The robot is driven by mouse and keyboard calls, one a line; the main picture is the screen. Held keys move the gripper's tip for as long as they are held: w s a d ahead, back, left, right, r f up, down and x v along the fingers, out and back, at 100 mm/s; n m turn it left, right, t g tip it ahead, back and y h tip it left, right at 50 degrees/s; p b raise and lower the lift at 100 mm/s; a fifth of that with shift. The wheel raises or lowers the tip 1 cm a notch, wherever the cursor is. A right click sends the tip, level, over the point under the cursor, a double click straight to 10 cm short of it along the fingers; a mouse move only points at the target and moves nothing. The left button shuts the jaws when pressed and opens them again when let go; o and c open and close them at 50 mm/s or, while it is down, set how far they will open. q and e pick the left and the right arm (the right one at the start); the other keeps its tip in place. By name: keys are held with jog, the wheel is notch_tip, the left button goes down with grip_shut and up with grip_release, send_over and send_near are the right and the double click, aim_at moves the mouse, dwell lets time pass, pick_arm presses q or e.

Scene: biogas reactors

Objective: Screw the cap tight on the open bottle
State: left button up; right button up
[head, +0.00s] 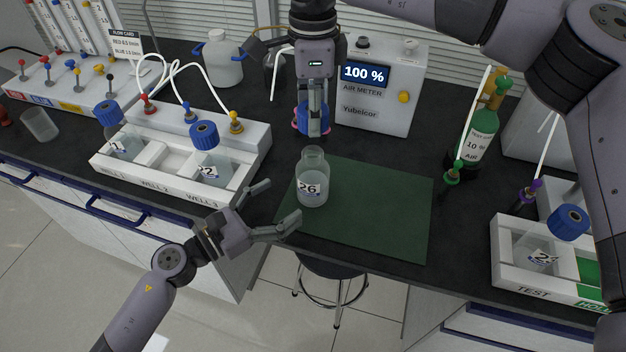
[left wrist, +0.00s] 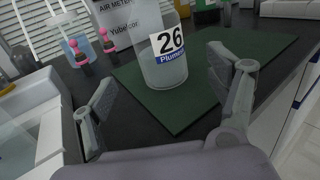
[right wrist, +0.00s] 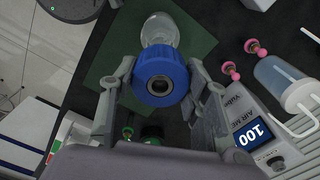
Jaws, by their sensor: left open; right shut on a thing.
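The open bottle (head: 312,182), clear and labelled 26, stands upright on the green mat (head: 385,210) with its neck uncovered. It also shows in the left wrist view (left wrist: 166,72), beyond and between my left fingers. My left gripper (head: 284,200) is open and empty, just left of and in front of the bottle, apart from it. My right gripper (head: 313,112) is shut on the blue cap (right wrist: 160,78), above and behind the bottle. In the right wrist view the cap sits between both fingers, and the bottle (right wrist: 162,28) is partly hidden behind it.
The white well rack (head: 255,158) with capped bottles stands left of the mat. The air meter (head: 385,110) is behind the mat, with a green gas cylinder (head: 478,135) to its right. The TEST rack (head: 508,275) is at right. The mat's right half is clear.

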aim_at(300, 189)
pick_arm(q)
jog(key=x, duration=0.8)
jog(key=shift+w+d, duration=0.2)
jog(key=shift+d, duration=0.05)
jog(key=c, duration=1.8)
pick_arm(e)
jog(key=shift+f, duration=2.5)
